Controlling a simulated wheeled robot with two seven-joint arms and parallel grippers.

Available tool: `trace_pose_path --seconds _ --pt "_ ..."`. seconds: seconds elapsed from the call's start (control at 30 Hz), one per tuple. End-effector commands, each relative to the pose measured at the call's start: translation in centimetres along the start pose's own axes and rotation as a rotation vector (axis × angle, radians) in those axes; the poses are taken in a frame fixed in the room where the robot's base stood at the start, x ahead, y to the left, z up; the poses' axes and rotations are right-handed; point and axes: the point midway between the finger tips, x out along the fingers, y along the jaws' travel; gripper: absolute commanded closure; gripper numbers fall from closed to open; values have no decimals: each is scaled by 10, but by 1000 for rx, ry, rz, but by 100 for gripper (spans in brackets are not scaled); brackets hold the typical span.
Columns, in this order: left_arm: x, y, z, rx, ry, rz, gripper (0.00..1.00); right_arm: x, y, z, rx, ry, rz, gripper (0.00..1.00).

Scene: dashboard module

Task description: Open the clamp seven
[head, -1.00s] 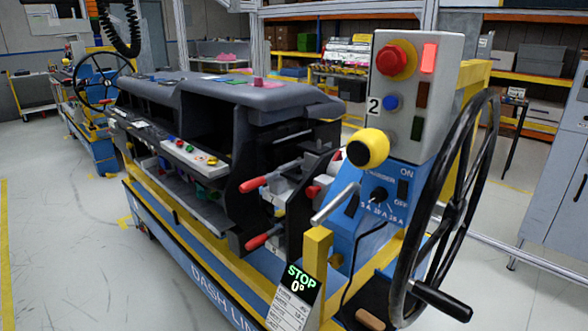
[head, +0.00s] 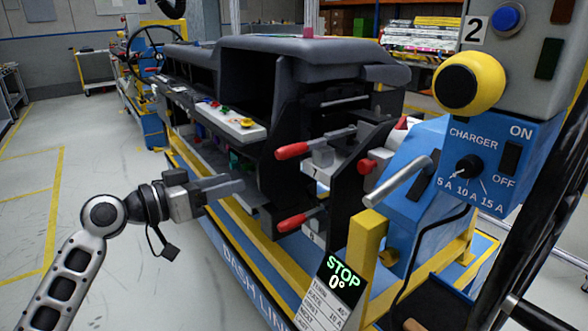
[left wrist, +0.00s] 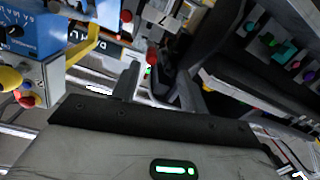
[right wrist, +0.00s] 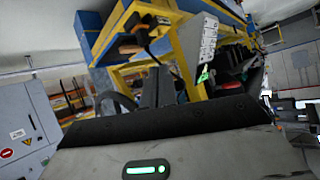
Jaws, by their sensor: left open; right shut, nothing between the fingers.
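Clamp seven (head: 318,158) is the upper of two clamps on the near end of the dashboard module, with a "7" label under it. Its red handle (head: 292,151) points left, roughly level. A second red-handled clamp (head: 292,223) sits below it. My left gripper (head: 236,187) is open and empty, left of the clamps and apart from both. In the left wrist view a red handle tip (left wrist: 152,57) shows beyond and between the fingers; I cannot tell which clamp it belongs to. My right gripper (right wrist: 158,88) is shut and empty in the right wrist view, outside the head view.
The dark dashboard module (head: 345,55) rests on a blue and yellow cart. A black wheel rim is at far right. The floor at left is clear.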

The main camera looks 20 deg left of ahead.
Motion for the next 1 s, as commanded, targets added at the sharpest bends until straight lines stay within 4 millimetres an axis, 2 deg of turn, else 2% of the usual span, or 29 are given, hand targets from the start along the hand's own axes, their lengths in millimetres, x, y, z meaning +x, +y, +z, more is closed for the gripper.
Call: trace_pose_path --seconds 0.1,0.27,0.7,0.9,1.0 --pt "-3 3 -23 16 43 45 56 2 -1 2 6 3 -4 100" --pt "13 6 -31 13 52 55 56 -2 -2 -2 8 0 -4 100" --pt "107 11 -35 11 50 54 56 -7 0 -8 -14 -22 11 100" --pt "139 12 -35 11 49 52 56 -6 1 -11 -24 -22 14 100" --pt "148 12 -34 12 49 51 56 -6 1 -10 -27 -26 15 100"
